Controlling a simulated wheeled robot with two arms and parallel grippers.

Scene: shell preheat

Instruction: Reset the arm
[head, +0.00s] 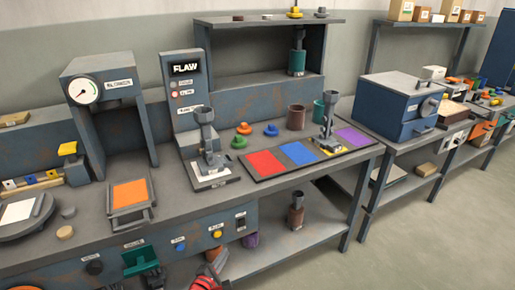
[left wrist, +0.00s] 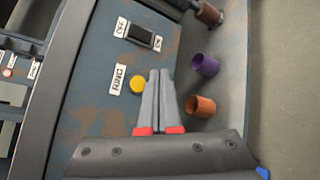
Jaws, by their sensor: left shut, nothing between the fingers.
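My left gripper (head: 218,256) shows at the bottom of the head view, in front of the bench's front panel. Only its fingers and red parts show there. In the left wrist view its two grey fingers (left wrist: 160,73) are together, with nothing between them. Their tips are beside a yellow button (left wrist: 137,84) labelled RING on the panel; I cannot tell whether they touch the panel. The same button shows in the head view (head: 217,234). My right gripper is in neither view.
A rocker switch (left wrist: 144,36) is on the same panel. Purple (left wrist: 205,65) and orange (left wrist: 201,106) cups are on the lower shelf beside the fingers. Above, the bench holds a mat with red (head: 264,163) and blue (head: 298,153) squares. Floor at right is clear.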

